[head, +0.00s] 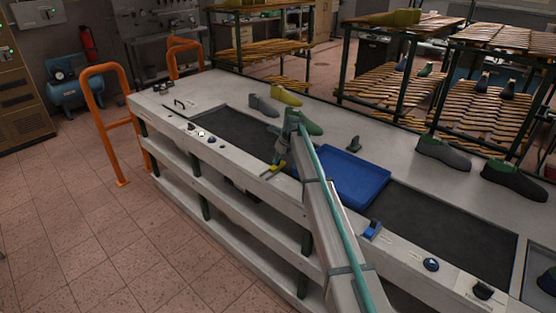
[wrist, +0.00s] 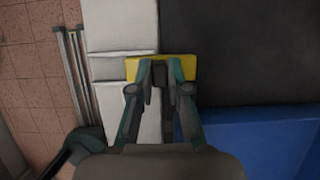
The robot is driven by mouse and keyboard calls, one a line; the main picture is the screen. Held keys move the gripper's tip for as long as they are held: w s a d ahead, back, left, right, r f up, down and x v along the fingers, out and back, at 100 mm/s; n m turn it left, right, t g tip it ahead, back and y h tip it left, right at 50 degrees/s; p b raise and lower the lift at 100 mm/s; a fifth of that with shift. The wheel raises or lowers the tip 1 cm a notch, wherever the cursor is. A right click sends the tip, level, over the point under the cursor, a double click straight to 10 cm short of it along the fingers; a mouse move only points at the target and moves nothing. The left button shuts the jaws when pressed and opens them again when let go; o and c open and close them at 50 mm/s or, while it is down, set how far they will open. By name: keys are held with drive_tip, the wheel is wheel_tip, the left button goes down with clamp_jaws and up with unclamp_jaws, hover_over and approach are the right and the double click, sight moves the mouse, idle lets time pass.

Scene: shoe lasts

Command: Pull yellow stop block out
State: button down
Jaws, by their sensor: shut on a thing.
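The yellow stop block (head: 276,167) sits at the near edge of the dark belt, by the pale front rail of the bench. In the wrist view the yellow stop block (wrist: 189,68) lies crosswise, spanning from the pale rail onto the dark belt. My gripper (head: 279,158) reaches down to it from above. In the wrist view both fingers of my gripper (wrist: 160,68) are shut on the middle of the block, hiding part of it. I cannot tell whether the block is lifted off the surface.
A blue tray (head: 345,176) stands on the belt just right of my gripper. Shoe lasts (head: 287,95) stand along the far side of the bench, with dark ones (head: 443,153) at right. Small controls (head: 431,264) line the front rail. The belt (head: 235,132) left of my gripper is clear.

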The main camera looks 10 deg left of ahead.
sight(270, 175)
drive_tip(key=s+a, duration=0.1)
drive_tip(key=s+a+b, duration=0.1)
drive_tip(key=s, duration=0.1)
drive_tip(key=s+a, duration=0.1)
drive_tip(key=shift+s, duration=0.3)
drive_tip(key=c, duration=1.1)
unclamp_jaws()
drive_tip(key=shift+a, duration=0.15)
drive_tip(key=shift+r, duration=0.1)
drive_tip(key=shift+d+r, duration=0.2)
drive_tip(key=shift+r, duration=0.05)
drive_tip(key=v, duration=1.1)
drive_tip(key=shift+s, duration=0.1)
